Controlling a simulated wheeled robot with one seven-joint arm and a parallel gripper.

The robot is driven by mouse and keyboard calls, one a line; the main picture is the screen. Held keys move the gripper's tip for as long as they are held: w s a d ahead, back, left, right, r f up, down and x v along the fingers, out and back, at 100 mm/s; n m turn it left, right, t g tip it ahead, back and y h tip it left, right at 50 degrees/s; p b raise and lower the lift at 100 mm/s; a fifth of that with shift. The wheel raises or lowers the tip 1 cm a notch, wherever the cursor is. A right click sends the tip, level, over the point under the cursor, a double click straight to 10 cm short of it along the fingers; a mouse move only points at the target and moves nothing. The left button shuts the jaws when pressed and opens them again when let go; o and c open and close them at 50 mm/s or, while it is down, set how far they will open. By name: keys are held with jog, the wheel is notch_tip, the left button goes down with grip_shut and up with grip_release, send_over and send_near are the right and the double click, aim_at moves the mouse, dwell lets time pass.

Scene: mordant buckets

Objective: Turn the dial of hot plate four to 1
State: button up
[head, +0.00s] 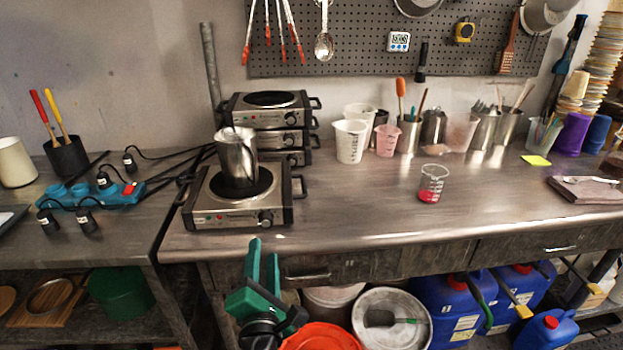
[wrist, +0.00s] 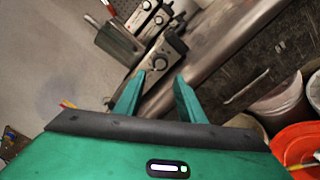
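A single hot plate (head: 240,215) stands at the front of the steel bench, with a metal pitcher (head: 237,155) on its black burner. Its round dial (head: 265,218) is on the right of its front panel; the dial's setting is too small to read. The dial also shows in the wrist view (wrist: 160,63), just beyond my fingertips. More hot plates (head: 270,115) are stacked behind it. I cannot read which one is number four. My gripper (head: 263,250) has green fingers, apart and empty, in front of and below the front hot plate's dial, not touching it.
Measuring cups (head: 351,141) and utensil holders line the back of the bench. A small beaker with red liquid (head: 431,184) stands in the middle. Power cords and a blue power strip (head: 92,193) lie at left. Buckets, including an orange one (head: 320,337), stand below the bench.

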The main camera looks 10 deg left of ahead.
aim_at(266, 224)
jog(key=x, duration=1)
jog(key=shift+w+d, duration=0.1)
jog(key=shift+d, duration=0.05)
jog(key=c, duration=0.8)
